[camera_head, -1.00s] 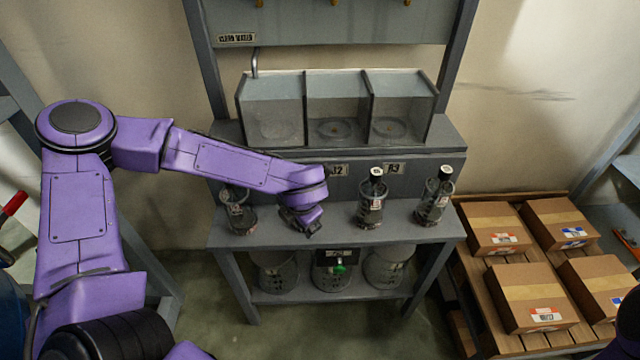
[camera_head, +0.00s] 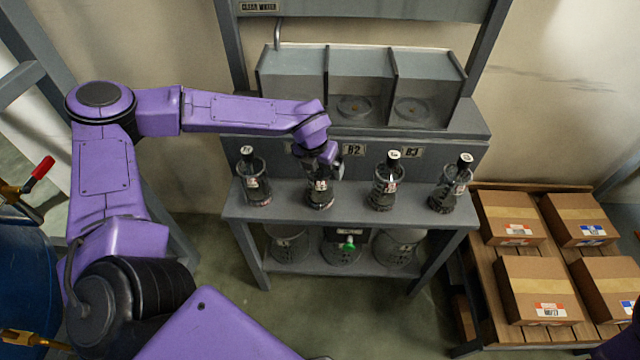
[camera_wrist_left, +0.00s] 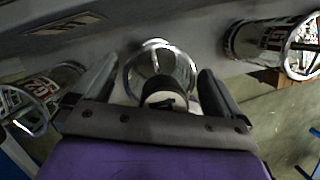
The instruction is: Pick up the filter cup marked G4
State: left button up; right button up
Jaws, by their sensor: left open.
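Four similar glass filter cups with black caps stand in a row on the grey bench shelf: the far-left cup (camera_head: 254,188), the second cup (camera_head: 320,197), the third cup (camera_head: 386,188) and the far-right cup (camera_head: 452,190). I cannot read which one is marked G4. My left gripper (camera_head: 322,163) is over the second cup and hides its top. In the left wrist view the open fingers of the gripper (camera_wrist_left: 155,92) stand on either side of this cup (camera_wrist_left: 160,62) and its dark cap. Neighbouring cups show at both sides there.
More glass vessels (camera_head: 398,252) stand on the lower shelf. A pallet (camera_head: 497,305) with cardboard boxes (camera_head: 540,290) is at the right. A blue drum (camera_head: 25,275) is at the left.

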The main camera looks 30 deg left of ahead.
pick_arm(q)
jog(key=shift+r, duration=0.1)
jog(key=c, duration=1.7)
jog(key=shift+r, duration=0.1)
